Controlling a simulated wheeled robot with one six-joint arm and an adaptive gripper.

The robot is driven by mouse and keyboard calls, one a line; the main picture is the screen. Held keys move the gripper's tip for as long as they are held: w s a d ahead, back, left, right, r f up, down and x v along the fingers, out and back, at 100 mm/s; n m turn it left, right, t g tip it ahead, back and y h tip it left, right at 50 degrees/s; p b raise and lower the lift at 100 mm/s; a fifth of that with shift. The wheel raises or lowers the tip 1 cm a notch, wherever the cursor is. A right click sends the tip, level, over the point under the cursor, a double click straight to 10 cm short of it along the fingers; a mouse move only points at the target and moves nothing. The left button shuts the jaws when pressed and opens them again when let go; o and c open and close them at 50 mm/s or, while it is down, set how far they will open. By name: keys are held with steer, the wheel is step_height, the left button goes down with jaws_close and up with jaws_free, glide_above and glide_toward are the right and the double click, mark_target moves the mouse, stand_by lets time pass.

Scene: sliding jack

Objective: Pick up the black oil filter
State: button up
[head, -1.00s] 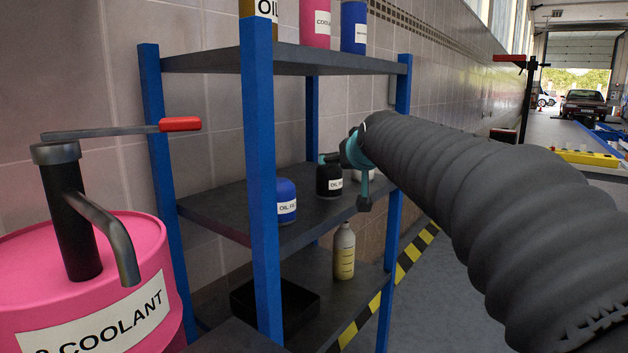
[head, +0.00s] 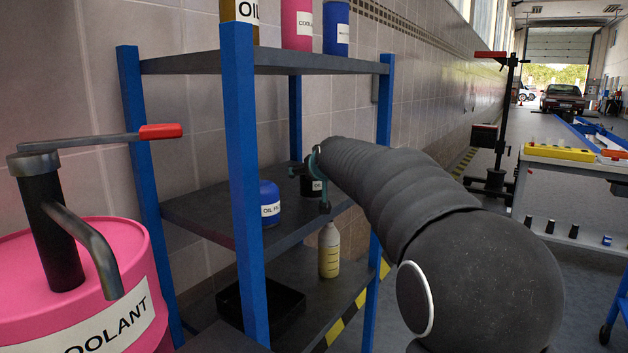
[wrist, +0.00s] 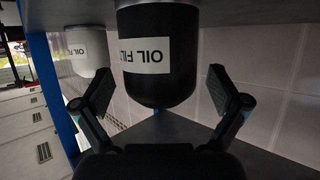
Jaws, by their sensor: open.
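The black oil filter (head: 314,189) stands upright on the middle shelf, partly hidden by my gripper and arm in the head view. In the wrist view it (wrist: 158,60) hangs large at top centre, upside down with its label showing. My gripper (wrist: 161,92) is open, one finger on each side of the filter's line, with gaps on both sides. The filter is not held. The head view shows one teal finger of my gripper (head: 310,186) in front of the filter and one behind it.
A blue oil filter (head: 269,204) stands to the left on the same shelf. A white container (wrist: 88,50) stands beside the black filter in the wrist view. The rack's blue front post (head: 245,190) and upper shelf (head: 270,62) bound the space. A bottle (head: 329,250) stands below.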

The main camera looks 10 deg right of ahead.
steer(key=shift+w+f, duration=0.1)
steer(key=shift+w, duration=0.15)
steer(key=c, duration=1.5)
